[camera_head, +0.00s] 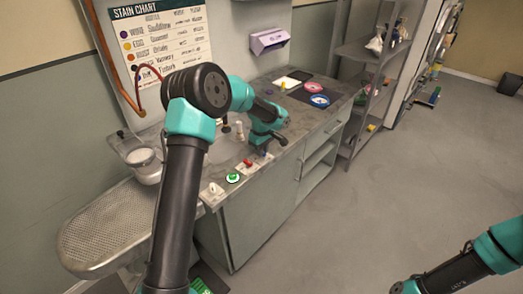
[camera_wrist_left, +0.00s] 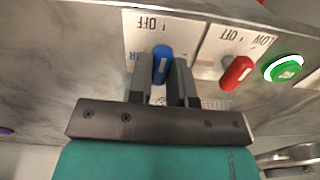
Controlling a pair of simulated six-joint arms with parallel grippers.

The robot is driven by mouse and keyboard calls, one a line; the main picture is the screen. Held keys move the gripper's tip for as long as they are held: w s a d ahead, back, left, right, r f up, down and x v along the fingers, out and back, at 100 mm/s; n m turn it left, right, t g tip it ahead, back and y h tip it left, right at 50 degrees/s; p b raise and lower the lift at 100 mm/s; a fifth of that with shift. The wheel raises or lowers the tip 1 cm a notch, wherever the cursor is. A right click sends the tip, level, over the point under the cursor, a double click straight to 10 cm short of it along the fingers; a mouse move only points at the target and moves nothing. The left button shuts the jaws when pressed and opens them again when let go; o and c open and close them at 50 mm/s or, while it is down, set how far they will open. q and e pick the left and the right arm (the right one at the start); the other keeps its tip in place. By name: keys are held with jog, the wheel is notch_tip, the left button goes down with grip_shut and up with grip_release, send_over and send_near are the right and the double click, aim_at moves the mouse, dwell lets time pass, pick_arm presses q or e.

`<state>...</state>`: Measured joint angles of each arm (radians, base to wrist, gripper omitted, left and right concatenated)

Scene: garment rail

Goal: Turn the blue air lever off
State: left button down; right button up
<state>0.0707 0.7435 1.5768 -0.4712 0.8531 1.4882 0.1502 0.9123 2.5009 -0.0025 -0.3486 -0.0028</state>
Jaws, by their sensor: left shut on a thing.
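The blue air lever (camera_wrist_left: 163,62) shows in the left wrist view on a white label plate marked OFF, whose lettering appears upside down. The lever stands nearly straight up in that picture, its tip towards the OFF word. My left gripper (camera_wrist_left: 163,80) has its two dark fingers on either side of the lever and is shut on it. In the head view my left gripper (camera_head: 262,160) is low over the counter front, and the blue lever is hidden by it. My right gripper is out of frame; only part of that arm shows at the lower right.
A red lever (camera_wrist_left: 237,73) on a LOW/OFF plate sits just beside the blue one, then a green button (camera_wrist_left: 285,68). The head view shows a white knob (camera_head: 212,188), a perforated board (camera_head: 105,228) at left, and a shelf rack (camera_head: 375,55).

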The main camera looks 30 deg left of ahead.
pick_arm(q)
jog(key=shift+n, duration=0.4)
jog(key=c, duration=1)
grip_release()
jog(key=shift+c, duration=0.2)
notch_tip(320, 180, up, 18)
jog(key=shift+f, duration=0.25)
